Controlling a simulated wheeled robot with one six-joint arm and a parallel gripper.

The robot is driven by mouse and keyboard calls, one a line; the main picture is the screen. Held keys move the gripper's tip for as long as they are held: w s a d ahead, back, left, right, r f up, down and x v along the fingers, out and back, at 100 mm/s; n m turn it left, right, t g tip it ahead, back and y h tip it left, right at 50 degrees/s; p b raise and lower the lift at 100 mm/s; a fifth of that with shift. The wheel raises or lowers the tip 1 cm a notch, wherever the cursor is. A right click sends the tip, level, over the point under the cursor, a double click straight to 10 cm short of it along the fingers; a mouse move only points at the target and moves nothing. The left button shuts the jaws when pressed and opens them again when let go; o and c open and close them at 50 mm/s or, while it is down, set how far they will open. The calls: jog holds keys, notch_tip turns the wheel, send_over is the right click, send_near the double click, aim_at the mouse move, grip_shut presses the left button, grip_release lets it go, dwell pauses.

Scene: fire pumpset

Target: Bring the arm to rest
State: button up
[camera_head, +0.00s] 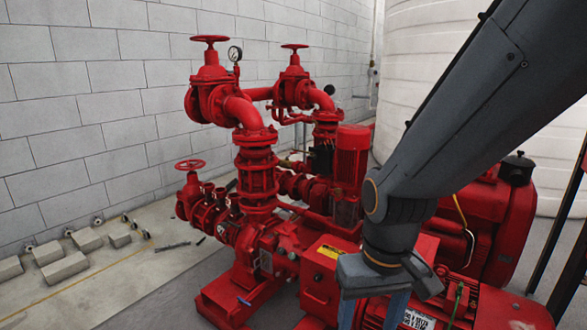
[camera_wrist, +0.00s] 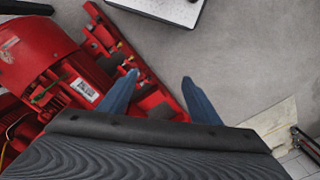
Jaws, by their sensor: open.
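My gripper (camera_head: 374,312) hangs from my grey arm at the lower right of the head view, in front of the red pump set. Its blue fingers point down and run out of the bottom of the picture. In the wrist view my gripper (camera_wrist: 160,80) shows two blue fingers spread well apart, with nothing between them. Below them lie the grey floor (camera_wrist: 235,60) and part of the red base frame. The red motor (camera_wrist: 40,65) with a white label lies to the left of the fingers. The fingertips seem clear of it, but the exact gap cannot be told.
The red pump set (camera_head: 255,185) with valves and handwheels fills the middle. A white tank (camera_head: 425,50) stands behind my arm. Grey blocks (camera_head: 65,268) lie by the wall at left. A light box (camera_wrist: 170,8) stands at the wrist view's top. Floor at lower left is mostly clear.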

jog(key=s+d+r+m+p, duration=0.1)
jog(key=s+d+r+p, duration=0.1)
jog(key=d+r+p, duration=0.4)
jog(key=shift+d+r+m+p, duration=0.4)
jog(key=shift+r+p, duration=0.6)
jog(key=shift+p, duration=0.6)
